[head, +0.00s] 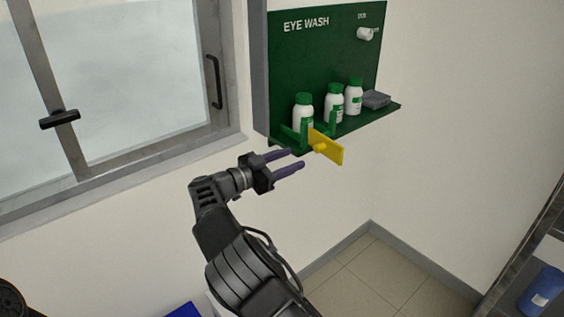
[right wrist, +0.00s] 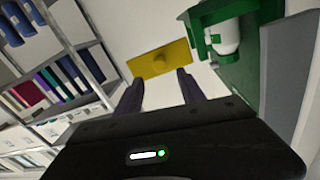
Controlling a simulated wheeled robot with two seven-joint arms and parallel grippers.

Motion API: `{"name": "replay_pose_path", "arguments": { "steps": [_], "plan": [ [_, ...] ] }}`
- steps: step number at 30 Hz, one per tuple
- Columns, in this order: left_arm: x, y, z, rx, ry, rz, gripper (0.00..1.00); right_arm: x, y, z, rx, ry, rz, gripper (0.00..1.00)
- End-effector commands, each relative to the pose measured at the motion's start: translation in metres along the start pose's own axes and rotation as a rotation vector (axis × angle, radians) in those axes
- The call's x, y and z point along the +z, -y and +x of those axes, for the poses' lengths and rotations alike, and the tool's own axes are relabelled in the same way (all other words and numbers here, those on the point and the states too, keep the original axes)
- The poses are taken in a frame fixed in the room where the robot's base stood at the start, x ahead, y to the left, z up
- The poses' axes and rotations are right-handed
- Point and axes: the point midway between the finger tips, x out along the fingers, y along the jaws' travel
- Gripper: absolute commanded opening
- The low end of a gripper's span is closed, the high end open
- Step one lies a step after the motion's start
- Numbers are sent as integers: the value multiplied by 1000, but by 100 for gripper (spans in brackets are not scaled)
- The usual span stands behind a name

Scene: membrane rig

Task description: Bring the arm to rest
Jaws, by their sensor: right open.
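My right gripper (head: 296,160) is open and empty, in front of the green eye wash station in the head view. Its two purple-grey fingers point right, towards a yellow plate with a knob (head: 325,147) at the station's lower front edge. A small gap shows between the fingertips and the plate. In the right wrist view the gripper (right wrist: 160,88) has its fingers apart, with the yellow plate (right wrist: 160,63) beyond them and nothing between them. My left gripper is not in view.
The eye wash board (head: 330,50) on the wall carries several white bottles with green caps (head: 334,103) and a grey block (head: 376,99) on its shelf. A window (head: 120,70) is at left. Shelves (right wrist: 50,80) with binders stand left in the wrist view. Open floor (head: 375,275) lies below.

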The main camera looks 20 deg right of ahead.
Motion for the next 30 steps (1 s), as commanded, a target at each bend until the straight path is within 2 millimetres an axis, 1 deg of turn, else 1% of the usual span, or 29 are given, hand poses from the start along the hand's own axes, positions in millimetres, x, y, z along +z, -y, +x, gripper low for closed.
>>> {"name": "replay_pose_path", "arguments": {
  "steps": [15, 17, 20, 23, 25, 26, 27, 29, 30],
  "plan": [
    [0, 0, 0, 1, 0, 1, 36, 1, 0, 2, -1, 0, -1, 47],
    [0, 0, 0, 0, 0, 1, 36, 4, -2, 6, -3, -2, -8, 47],
    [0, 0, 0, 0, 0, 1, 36, 18, -7, 22, -19, -8, -40, 47],
    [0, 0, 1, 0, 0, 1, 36, 49, -18, 49, -63, -7, -108, 47],
    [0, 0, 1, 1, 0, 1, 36, 83, -30, 69, -119, 17, -175, 47],
    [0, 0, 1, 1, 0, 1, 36, 102, -36, 76, -149, 37, -207, 47],
    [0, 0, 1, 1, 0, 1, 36, 128, -46, 84, -194, 71, -251, 47],
    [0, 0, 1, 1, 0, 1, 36, 172, -63, 88, -269, 145, -318, 47],
    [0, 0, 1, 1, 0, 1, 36, 202, -77, 86, -322, 207, -359, 47]
  ]
}}
